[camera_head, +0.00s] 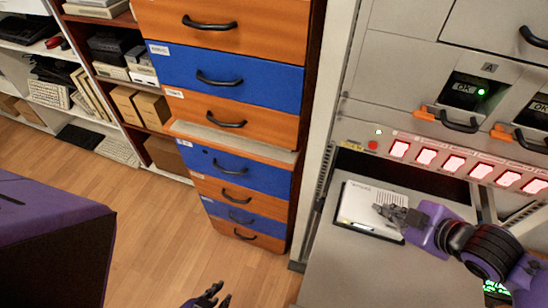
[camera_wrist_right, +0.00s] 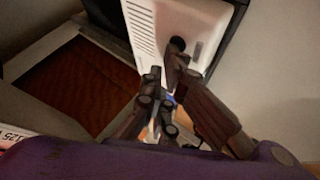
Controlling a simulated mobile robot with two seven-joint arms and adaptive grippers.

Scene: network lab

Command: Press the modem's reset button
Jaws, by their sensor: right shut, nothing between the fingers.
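The modem (camera_head: 360,203) is a white box with a dark edge, lying on the grey shelf under the row of lit red buttons. In the right wrist view the modem (camera_wrist_right: 150,32) shows its slotted white face. A dark round spot (camera_wrist_right: 178,43) on that face looks like a button; I cannot tell whether it is the reset button. My right gripper (camera_head: 384,211) is shut and empty over the modem's right part, one fingertip close to the dark spot. I cannot tell whether they touch. My left gripper (camera_head: 222,292) is open and empty, low over the floor.
The grey shelf (camera_head: 345,272) is bare in front of the modem. Above it is a panel with red lit buttons (camera_head: 425,156) and bays with orange-and-black handles. An orange and blue drawer cabinet (camera_head: 240,170) stands left of the rack. Wooden floor (camera_head: 160,225) is open before it.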

